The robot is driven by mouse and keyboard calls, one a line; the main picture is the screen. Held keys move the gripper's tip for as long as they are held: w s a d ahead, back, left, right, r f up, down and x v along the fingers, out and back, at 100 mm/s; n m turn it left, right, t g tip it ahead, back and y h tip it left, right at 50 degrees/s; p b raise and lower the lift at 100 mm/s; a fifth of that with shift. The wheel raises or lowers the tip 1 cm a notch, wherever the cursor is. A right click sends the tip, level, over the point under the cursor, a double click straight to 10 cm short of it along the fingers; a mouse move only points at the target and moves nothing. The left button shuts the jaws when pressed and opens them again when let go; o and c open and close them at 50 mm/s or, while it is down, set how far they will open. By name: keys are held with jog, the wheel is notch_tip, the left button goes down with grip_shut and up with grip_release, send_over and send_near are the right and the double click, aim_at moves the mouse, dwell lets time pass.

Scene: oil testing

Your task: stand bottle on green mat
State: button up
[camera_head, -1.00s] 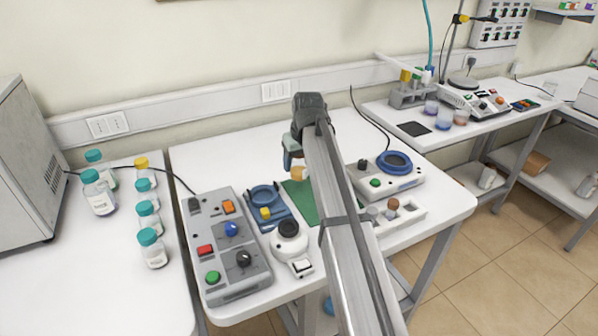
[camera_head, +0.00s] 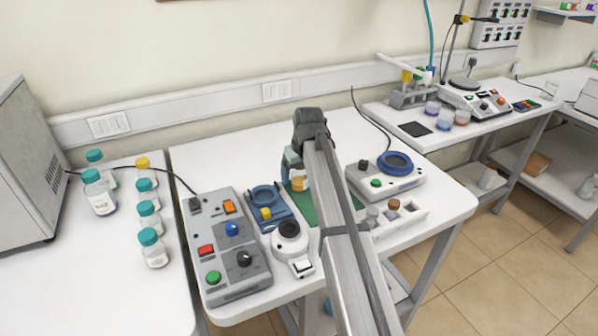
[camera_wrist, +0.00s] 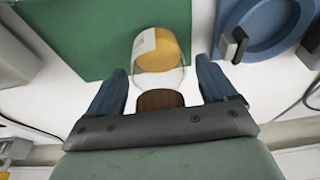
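The bottle (camera_wrist: 170,50) holds orange liquid and has a brown cap (camera_wrist: 160,99). In the wrist view it sits between the two fingers of my gripper (camera_wrist: 162,72), with narrow gaps at both sides, so the fingers look open around it. The green mat (camera_wrist: 75,40) is beside and partly behind the bottle in that view. In the head view, the bottle (camera_head: 299,184) shows below my gripper (camera_head: 293,170), over the back part of the mat (camera_head: 298,205). My arm hides part of the mat. I cannot tell whether the bottle's base rests fully on it.
A blue holder (camera_head: 268,203) and a white round device (camera_head: 290,238) stand left of the mat. A grey control box (camera_head: 228,270) is farther left. A device with a blue ring (camera_head: 393,163) and a white rack (camera_head: 405,220) stand to the right.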

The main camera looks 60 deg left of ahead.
aim_at(304, 179)
jog(key=v, duration=1.2)
jog(key=shift+r, duration=0.15)
jog(key=shift+o, duration=0.4)
